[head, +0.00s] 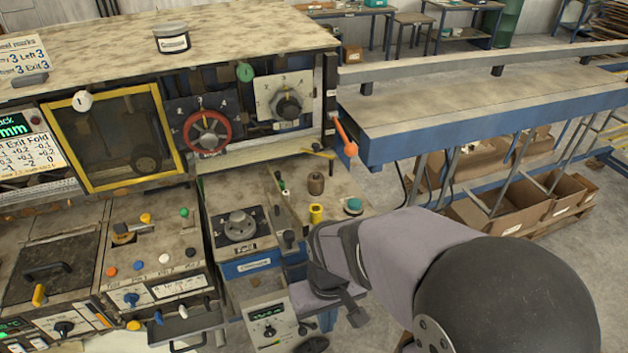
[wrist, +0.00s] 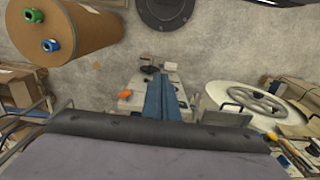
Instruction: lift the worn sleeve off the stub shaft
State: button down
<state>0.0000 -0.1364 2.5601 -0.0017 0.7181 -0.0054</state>
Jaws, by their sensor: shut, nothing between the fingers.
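A small brown cylinder (head: 316,183) stands upright on the worn bench top at the centre of the head view. A short yellow cylinder (head: 316,213) stands just in front of it. I cannot tell which of them is the worn sleeve, and no stub shaft shows clearly. My gripper's blue fingers (wrist: 160,80) are together and empty in the wrist view. In the head view my arm reaches in from the lower right. Its end is in front of the bench, nearer the camera than both cylinders and apart from them. The fingertips are mostly hidden there.
A green-topped knob (head: 353,205) stands right of the yellow cylinder. A round dial plate (head: 238,226) lies to the left. An orange lever (head: 345,138) hangs behind at the right. A control box (head: 270,324) stands low in front.

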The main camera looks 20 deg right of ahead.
jog(key=c, duration=2.5)
grip_release()
jog(key=o, duration=1.3)
jog(key=shift+o, duration=0.2)
notch_tip(320, 180, up, 16)
jog(key=f+m+t+h+b, duration=0.1)
jog(key=m+t+b, duration=0.2)
jog(key=t+b, duration=0.15)
send_over(316, 179)
jog(key=s, duration=0.3)
jog(key=shift+w+a+p+x, duration=0.15)
jog(key=shift+p+x, duration=0.7)
jog(key=shift+x, duration=0.85)
jog(key=shift+w+a+p+x, duration=0.15)
jog(key=shift+p+x, duration=0.7)
jog(key=shift+x, duration=0.85)
